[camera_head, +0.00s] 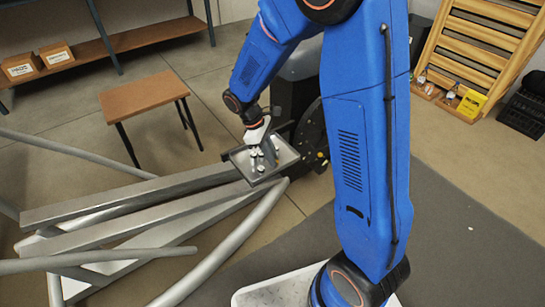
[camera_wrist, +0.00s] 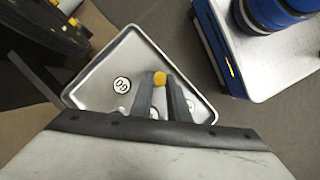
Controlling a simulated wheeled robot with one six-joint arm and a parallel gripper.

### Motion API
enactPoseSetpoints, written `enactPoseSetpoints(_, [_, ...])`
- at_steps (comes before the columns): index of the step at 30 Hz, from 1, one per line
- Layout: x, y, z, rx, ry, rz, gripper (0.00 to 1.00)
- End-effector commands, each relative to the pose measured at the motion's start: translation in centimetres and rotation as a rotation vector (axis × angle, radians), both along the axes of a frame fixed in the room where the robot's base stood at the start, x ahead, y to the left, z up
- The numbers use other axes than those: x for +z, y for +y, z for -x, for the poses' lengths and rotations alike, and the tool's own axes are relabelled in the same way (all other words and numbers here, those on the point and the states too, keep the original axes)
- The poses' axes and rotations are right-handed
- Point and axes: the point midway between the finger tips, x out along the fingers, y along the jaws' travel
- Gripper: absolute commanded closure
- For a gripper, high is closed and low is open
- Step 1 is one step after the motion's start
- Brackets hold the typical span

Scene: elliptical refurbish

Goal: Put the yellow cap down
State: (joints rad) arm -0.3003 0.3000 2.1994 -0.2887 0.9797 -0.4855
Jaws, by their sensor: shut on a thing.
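The yellow cap (camera_wrist: 159,78) shows in the wrist view as a small round yellow piece between the tips of my gripper (camera_wrist: 160,84). My gripper is shut on it, over a grey metal tray (camera_wrist: 133,42). I cannot tell whether the cap touches the tray floor. In the head view my gripper (camera_head: 262,152) is over the same tray (camera_head: 285,172), and the cap is not discernible there.
A round white piece with dark markings (camera_wrist: 121,84) lies in the tray, left of my fingers. The tray is on a grey metal frame (camera_head: 130,205). A brown stool (camera_head: 145,95) stands behind, left of the tray. Shelves hold cardboard boxes (camera_head: 22,67) at the back left.

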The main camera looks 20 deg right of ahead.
Motion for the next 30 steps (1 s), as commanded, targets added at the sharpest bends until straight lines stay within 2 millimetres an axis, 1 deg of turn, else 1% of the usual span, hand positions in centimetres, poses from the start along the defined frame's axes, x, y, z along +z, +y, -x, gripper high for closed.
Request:
enactPoseSetpoints(10, [-0.3, 0.0, 0.0, 0.000, -0.001, -0.001, 1.00])
enactPoseSetpoints(11, [-0.3, 0.0, 0.0, 0.000, -0.001, -0.001, 0.83])
enactPoseSetpoints(12, [-0.3, 0.0, 0.0, 0.000, -0.001, 0.000, 0.78])
enactPoseSetpoints(20, [-0.3, 0.0, 0.0, 0.000, -0.001, -0.001, 0.78])
enactPoseSetpoints(23, [0.0, 0.0, 0.0, -0.001, -0.002, 0.000, 0.78])
enactPoseSetpoints(26, [0.9, 0.3, -0.3, 0.000, -0.003, 0.000, 0.78])
enactPoseSetpoints(30, [3.0, 1.0, -0.8, -0.001, -0.005, -0.001, 0.78])
